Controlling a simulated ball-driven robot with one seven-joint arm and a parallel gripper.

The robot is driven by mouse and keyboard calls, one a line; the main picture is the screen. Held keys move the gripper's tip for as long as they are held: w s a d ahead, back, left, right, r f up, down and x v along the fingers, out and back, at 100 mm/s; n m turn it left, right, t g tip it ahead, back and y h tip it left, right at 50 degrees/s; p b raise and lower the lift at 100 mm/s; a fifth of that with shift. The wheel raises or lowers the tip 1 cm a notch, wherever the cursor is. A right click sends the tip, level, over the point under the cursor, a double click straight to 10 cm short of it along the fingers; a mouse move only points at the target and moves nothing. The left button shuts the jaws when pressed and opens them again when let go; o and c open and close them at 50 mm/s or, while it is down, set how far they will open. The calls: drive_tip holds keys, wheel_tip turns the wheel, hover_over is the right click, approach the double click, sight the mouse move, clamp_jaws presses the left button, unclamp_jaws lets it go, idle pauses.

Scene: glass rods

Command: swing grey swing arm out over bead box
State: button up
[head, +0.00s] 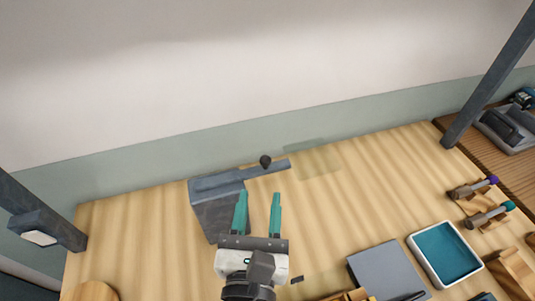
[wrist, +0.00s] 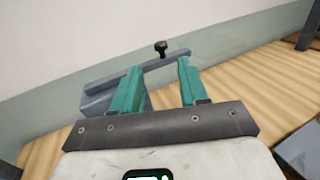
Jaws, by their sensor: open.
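The grey swing arm (head: 279,166) is a flat bar on top of a grey block (head: 210,212) near the back of the table. It points right in the head view, and a black knob (head: 265,160) stands up near its free end. In the wrist view the bar (wrist: 108,77) and the knob (wrist: 161,47) show beyond the fingers. My gripper (head: 258,196) is open and empty, with teal fingers in front of the bar and the knob beyond the gap. I cannot tell for sure which thing is the bead box; a faint see-through patch (head: 320,160) lies right of the bar's end.
A white tray with a teal inside (head: 412,250) stands at the right, beside a flat grey panel (head: 380,266). Two rods with purple (head: 493,180) and teal (head: 509,205) ends rest on wooden holders further right. A wall is behind.

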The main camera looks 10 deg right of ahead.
sight(265, 164)
drive_tip(key=w, duration=0.3)
drive_tip(key=w+d+p, duration=0.1)
drive_tip(key=w, duration=0.2)
drive_tip(key=w+d, duration=0.1)
drive_tip(key=w, duration=0.2)
drive_tip(key=shift+w+p, duration=0.35)
drive_tip(key=shift+w, duration=0.05)
clamp_jaws()
